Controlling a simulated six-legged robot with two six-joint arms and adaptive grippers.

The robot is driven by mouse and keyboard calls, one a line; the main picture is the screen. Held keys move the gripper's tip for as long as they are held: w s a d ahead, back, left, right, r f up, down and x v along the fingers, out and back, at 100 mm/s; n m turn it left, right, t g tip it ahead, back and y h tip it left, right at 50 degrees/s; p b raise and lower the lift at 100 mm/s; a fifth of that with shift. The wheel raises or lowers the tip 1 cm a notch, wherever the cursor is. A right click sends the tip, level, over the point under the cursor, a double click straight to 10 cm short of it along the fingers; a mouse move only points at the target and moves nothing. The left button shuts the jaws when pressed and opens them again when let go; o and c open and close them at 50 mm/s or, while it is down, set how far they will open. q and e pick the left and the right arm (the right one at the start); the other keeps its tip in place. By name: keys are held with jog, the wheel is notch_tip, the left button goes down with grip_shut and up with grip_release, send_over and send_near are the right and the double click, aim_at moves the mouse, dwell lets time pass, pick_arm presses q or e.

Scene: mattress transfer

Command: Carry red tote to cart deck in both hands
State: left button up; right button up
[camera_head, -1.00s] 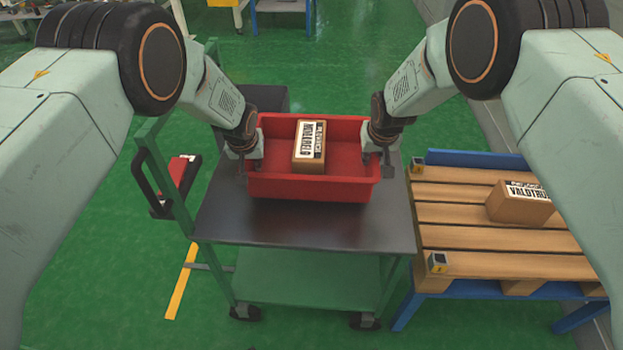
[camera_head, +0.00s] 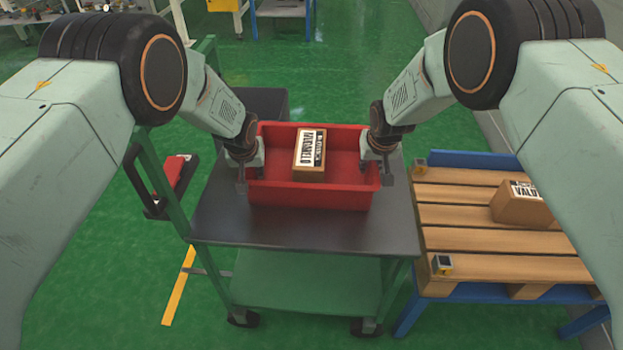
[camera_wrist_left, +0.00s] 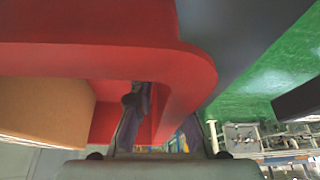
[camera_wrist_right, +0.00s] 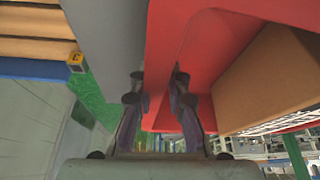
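The red tote (camera_head: 310,195) is level over the dark deck (camera_head: 300,230) of the green cart. I cannot tell whether its base touches the deck. A brown box with a white label (camera_head: 310,155) lies inside. My left gripper (camera_head: 248,175) is at the tote's left end wall, and my right gripper (camera_head: 380,168) is at the right end wall. In the right wrist view, the fingers (camera_wrist_right: 157,95) sit either side of the red wall and close on it.
A wooden pallet (camera_head: 470,240) on a blue stand is right of the cart, with another labelled box (camera_head: 515,208) on it. The cart's green handle frame (camera_head: 160,180) rises at left. Bare deck shows in front of the tote.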

pick_arm(q)
jog(key=shift+o, duration=1.2)
jog(key=shift+r, duration=0.1)
pick_arm(e)
jog(key=shift+o, duration=1.2)
jog(key=shift+w+d, duration=0.1)
pick_arm(q)
jog(key=v, duration=1.1)
jog(key=shift+r, duration=0.35)
pick_arm(e)
jog(key=v, duration=1.2)
pick_arm(q)
jog(key=shift+s, duration=0.2)
